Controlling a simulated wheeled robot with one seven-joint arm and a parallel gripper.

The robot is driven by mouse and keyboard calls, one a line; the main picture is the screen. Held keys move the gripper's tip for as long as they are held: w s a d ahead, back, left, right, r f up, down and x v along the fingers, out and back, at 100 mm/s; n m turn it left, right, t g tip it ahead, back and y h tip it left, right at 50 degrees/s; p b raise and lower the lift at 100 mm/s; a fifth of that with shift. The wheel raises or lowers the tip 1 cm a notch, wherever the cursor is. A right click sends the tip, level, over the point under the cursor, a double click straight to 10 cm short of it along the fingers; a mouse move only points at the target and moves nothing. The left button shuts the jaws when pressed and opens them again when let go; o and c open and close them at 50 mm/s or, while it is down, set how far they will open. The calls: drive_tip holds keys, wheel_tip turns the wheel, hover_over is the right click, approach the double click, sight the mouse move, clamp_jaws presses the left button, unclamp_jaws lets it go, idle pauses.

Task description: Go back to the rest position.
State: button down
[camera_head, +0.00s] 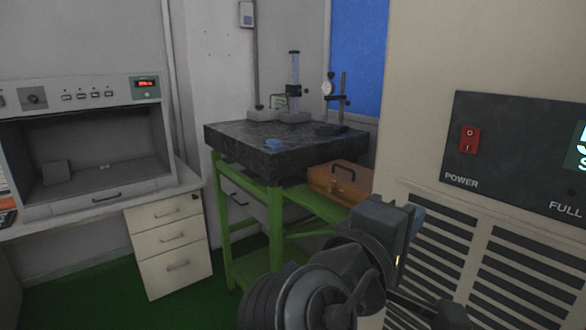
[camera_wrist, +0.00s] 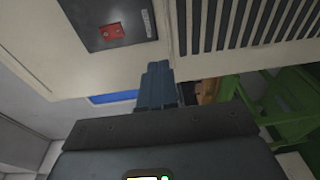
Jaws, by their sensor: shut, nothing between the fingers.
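My gripper (camera_head: 402,218) is in front of the cream cabinet (camera_head: 415,110), at the lower right of the head view, with my dark arm below it. In the wrist view its blue-grey fingers (camera_wrist: 156,84) are together with nothing between them. The cabinet's dark power panel (camera_head: 520,150) with a red switch (camera_head: 470,140) is right of and above the gripper. The panel also shows in the wrist view (camera_wrist: 100,20). The gripper appears apart from the cabinet, though the exact gap cannot be told.
An orange case (camera_head: 328,182) sits beneath the slab. A bench with an open-fronted device (camera_head: 150,120) and drawers (camera_head: 170,240) is left. Green floor shows at lower left.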

wheel_tip(320, 180, down, 14)
drive_tip(key=s+d+n+t+y, duration=0.3)
drive_tip(key=y, duration=0.2)
drive_tip(key=s+d+f+y, duration=0.1)
drive_tip(key=s+f+y, duration=0.5)
drive_tip(key=s+f, duration=0.5)
drive_tip(key=s+d+r+m, duration=0.1)
drive_tip(key=s+r+m, duration=0.1)
drive_tip(key=s+m, duration=0.4)
drive_tip(key=s+r+m+y, duration=0.1)
drive_tip(key=s+m, duration=0.5)
drive_tip(key=s, duration=1.1)
drive_tip(key=shift+s+d+r+y, duration=0.3)
drive_tip(key=shift+d+r, duration=0.05)
drive_tip(key=shift+r, duration=0.35)
